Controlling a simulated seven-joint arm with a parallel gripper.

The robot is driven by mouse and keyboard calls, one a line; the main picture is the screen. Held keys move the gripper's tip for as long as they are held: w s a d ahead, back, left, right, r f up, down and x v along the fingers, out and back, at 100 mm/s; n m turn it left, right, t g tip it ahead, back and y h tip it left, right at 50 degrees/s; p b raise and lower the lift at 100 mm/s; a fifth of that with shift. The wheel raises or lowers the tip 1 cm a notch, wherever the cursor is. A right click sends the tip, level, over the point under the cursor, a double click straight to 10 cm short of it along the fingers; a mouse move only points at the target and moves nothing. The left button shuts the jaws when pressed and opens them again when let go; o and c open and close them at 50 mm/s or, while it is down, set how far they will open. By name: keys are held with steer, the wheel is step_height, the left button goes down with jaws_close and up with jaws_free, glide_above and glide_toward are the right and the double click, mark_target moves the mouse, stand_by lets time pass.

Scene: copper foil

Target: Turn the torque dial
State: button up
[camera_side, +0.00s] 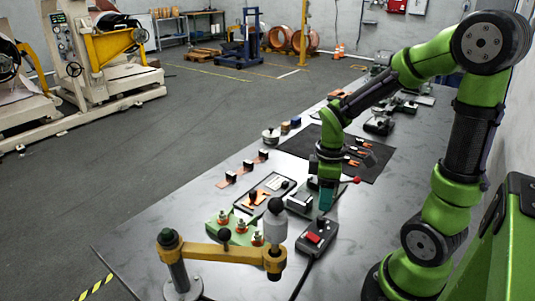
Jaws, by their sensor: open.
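I cannot make out a marked torque dial for certain. A yellow jointed arm (215,251) on a post stands at the front of the table and carries a grey upright cylinder (275,230) with a black knob on top. A small black box (317,239) with a red switch and a cable sits to its right. My gripper (326,205) points down above the table, behind and to the right of the cylinder and above the black box. It is open, with nothing visible held. Its finger gap is too small to see clearly.
A green block with red-and-white parts (232,228) and a dark tray (264,193) lie left of my gripper. A grey device with a red-ended lever (300,202) is close to it. Behind, a black mat (300,145) holds tools. The table's left front (135,245) is clear.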

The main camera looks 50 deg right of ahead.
mark_target(321, 218)
step_height(321, 218, down, 7)
steer(key=shift+f, duration=0.15)
jaws_close()
stand_by(0.4)
steer(key=shift+m, duration=0.3)
steer(key=m, duration=0.5)
steer(key=shift+m, duration=0.3)
steer(key=m, duration=0.5)
steer(key=shift+m, duration=0.4)
